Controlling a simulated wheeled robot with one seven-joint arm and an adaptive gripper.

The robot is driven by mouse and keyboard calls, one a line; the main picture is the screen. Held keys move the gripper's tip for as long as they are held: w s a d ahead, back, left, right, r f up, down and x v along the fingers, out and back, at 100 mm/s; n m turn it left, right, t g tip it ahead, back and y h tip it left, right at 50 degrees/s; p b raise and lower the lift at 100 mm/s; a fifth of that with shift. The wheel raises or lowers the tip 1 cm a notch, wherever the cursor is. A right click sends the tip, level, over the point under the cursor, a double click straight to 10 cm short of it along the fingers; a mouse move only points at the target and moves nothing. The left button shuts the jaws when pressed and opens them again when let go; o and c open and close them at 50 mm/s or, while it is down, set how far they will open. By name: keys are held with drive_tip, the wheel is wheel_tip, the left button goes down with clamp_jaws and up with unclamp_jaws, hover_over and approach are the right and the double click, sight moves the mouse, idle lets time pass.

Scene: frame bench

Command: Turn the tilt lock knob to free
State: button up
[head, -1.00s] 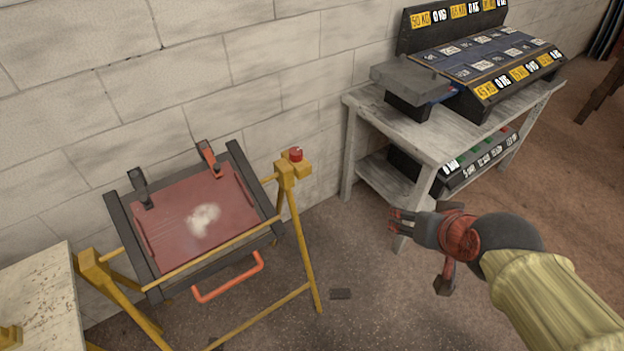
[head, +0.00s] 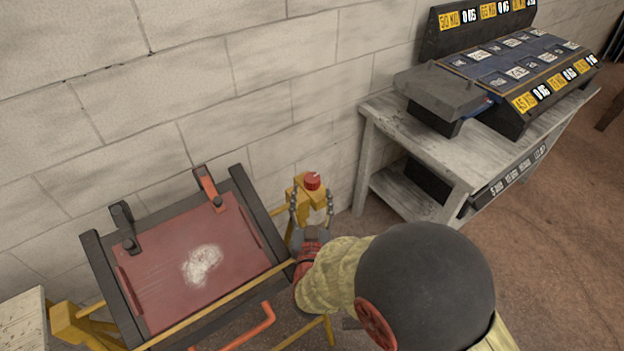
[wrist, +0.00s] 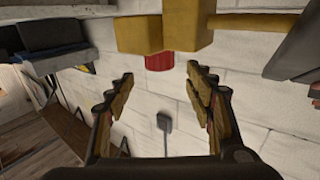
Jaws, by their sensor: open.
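The red tilt lock knob (head: 312,181) sits on top of the yellow post block (head: 303,189) at the right end of the tilting frame. A small pale mark shows on its top. In the wrist view the knob (wrist: 159,62) appears below the yellow block (wrist: 187,32), in line with the gap between my fingers. My gripper (head: 311,201) is open and empty, its two fingers raised on either side of the block just in front of the knob. The fingertips (wrist: 160,76) look short of the knob; I see no contact.
The tilting red panel (head: 165,250) in its dark frame is left of my gripper, with a black clamp (head: 125,225), an orange clamp (head: 208,187) and an orange handle (head: 255,328). A block wall stands behind. A grey table (head: 400,122) with a weighing console is at the right.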

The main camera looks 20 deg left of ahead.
sight(312, 184)
drive_tip(key=b+x, duration=0.2)
drive_tip(key=x, duration=0.5)
drive_tip(key=shift+w+a, duration=0.1)
drive_tip(key=shift+w, duration=0.15)
drive_tip(key=c, duration=1.1)
drive_tip(key=shift+c, duration=0.3)
